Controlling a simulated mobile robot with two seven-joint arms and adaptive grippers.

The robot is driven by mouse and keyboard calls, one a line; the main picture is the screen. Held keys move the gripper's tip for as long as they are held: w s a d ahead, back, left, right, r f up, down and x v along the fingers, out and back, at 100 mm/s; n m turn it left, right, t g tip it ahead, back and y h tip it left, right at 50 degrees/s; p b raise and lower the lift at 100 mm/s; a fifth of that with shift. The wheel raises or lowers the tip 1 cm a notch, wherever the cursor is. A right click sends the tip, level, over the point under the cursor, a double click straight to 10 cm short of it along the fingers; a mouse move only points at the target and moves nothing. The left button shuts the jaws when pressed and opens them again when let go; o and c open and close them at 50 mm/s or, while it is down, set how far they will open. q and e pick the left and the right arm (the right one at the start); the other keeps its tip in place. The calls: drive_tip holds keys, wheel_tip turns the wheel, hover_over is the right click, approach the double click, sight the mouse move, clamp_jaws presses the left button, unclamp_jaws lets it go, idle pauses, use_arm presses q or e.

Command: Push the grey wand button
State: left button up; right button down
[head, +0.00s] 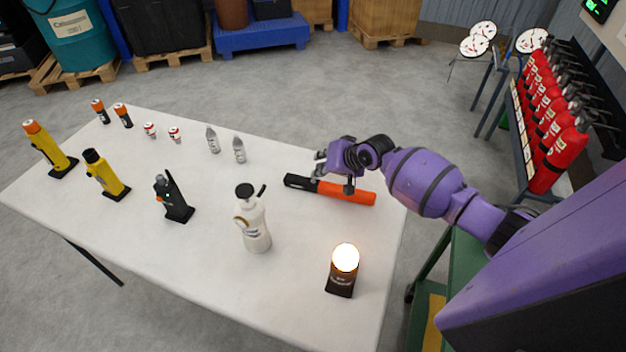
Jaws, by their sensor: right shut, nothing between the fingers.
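The wand (345,193) lies on its side on the white table (300,285), near the table's right end. It has a long orange part on the right and a black handle on the left. My right gripper (319,171) is shut and empty, over the handle close to where black meets orange. I cannot tell whether its fingertips touch the wand. The grey button cannot be made out; the gripper covers that part of the handle. My left gripper is not in view.
A white pump bottle (252,222) and a lit lamp (344,270) stand nearest the wand. Yellow torches (106,176), a black radio (174,199) and small canisters (239,151) stand further left. Red extinguishers (557,158) fill a rack at right. Bare tabletop surrounds the wand.

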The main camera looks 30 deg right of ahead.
drive_tip(key=shift+f, duration=0.1)
idle(0.4)
drive_tip(key=shift+f, duration=0.35)
drive_tip(key=shift+r, duration=0.1)
drive_tip(key=shift+r+p, duration=0.3)
drive_tip(key=shift+r, duration=0.1)
drive_tip(key=shift+f, duration=0.1)
